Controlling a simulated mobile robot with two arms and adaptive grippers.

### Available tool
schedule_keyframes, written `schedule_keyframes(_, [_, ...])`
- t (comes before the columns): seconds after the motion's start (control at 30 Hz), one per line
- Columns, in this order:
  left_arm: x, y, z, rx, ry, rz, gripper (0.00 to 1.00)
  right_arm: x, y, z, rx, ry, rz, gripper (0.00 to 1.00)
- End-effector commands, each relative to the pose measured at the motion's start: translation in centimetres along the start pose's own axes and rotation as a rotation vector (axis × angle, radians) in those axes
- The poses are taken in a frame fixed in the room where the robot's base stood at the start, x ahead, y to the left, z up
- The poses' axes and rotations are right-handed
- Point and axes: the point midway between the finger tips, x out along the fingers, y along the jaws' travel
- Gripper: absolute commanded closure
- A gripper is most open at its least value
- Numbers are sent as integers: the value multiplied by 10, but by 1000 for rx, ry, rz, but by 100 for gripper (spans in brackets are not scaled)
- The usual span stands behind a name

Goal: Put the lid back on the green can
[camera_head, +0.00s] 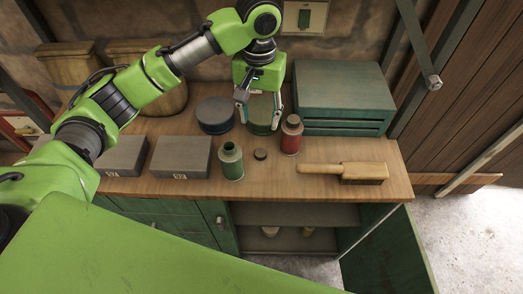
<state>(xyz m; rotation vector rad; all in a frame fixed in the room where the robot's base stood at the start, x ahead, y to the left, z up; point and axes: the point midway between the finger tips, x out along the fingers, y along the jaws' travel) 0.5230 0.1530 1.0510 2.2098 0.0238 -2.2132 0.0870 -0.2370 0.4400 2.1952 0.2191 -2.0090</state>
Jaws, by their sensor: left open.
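The green can (231,163) stands upright near the front of the wooden bench, its narrow neck facing up. A small dark round lid (260,154) lies on the bench just right of it, apart from the can. My left gripper (260,112) points down behind the lid, in front of the wall. Its two fingers are spread, with a round green tin (262,126) showing between and below them. I cannot tell whether the fingers touch that tin. They look empty. My right gripper is out of view.
A red can (291,136) stands right of the lid. A dark blue round tin (215,116), two grey boxes (181,157), a green drawer chest (342,90) and a wooden brush (345,171) are also on the bench. A cabinet door (385,250) hangs open below.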

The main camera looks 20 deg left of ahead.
Motion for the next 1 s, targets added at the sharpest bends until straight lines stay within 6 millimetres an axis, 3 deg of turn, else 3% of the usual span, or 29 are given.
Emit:
schedule_keyframes(0.27, [10, 0, 1, 1, -3, -2, 56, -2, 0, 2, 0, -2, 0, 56])
schedule_keyframes(0.5, [56, 0, 1, 1, -4, -1, 56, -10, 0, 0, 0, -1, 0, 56])
schedule_keyframes(0.7, [82, 1, 0, 2, 0, 0, 56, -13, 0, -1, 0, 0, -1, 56])
schedule_keyframes(1.0, [87, 1, 0, 2, 2, 1, 56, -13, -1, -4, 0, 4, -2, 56])
